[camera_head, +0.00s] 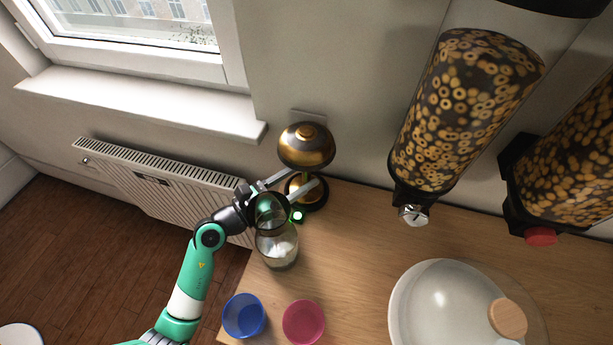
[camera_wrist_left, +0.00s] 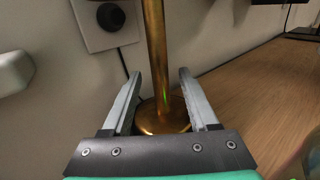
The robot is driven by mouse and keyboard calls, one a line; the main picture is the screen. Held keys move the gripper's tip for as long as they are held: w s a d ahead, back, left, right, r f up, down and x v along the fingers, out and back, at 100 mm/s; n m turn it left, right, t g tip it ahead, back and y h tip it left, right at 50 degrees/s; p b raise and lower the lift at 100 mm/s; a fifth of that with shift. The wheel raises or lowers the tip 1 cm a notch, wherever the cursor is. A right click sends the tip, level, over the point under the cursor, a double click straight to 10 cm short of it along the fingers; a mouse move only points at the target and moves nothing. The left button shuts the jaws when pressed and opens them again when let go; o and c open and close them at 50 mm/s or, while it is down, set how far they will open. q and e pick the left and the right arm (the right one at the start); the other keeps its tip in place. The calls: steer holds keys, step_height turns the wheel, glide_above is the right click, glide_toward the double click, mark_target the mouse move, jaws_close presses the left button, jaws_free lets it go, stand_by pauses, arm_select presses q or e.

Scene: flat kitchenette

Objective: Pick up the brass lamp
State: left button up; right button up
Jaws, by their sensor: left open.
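The brass lamp (camera_head: 306,147) stands upright at the back left of the counter against the wall, with a domed shade and a dark round base. My left gripper (camera_head: 293,186) reaches in from the left below the shade, its two fingers pointing at the lamp's stem. In the left wrist view the brass stem (camera_wrist_left: 157,60) rises between the open fingers (camera_wrist_left: 160,88), and the round base (camera_wrist_left: 162,116) shows beyond them. The fingers do not visibly touch the stem. The shade is out of the wrist view. My right gripper is not in view.
A glass jar (camera_head: 277,248) stands just in front of the lamp, close to my left gripper. A blue cup (camera_head: 243,316) and a pink cup (camera_head: 303,322) are nearer. Cereal dispensers (camera_head: 462,110) and a white bowl (camera_head: 440,305) are to the right. A wall socket (camera_wrist_left: 106,17) is behind.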

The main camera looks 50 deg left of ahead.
arm_select(q)
steer(key=shift+w+d, duration=0.1)
steer(key=shift+w, duration=0.95)
jaws_close()
steer(key=shift+r, duration=0.1)
stand_by(0.4)
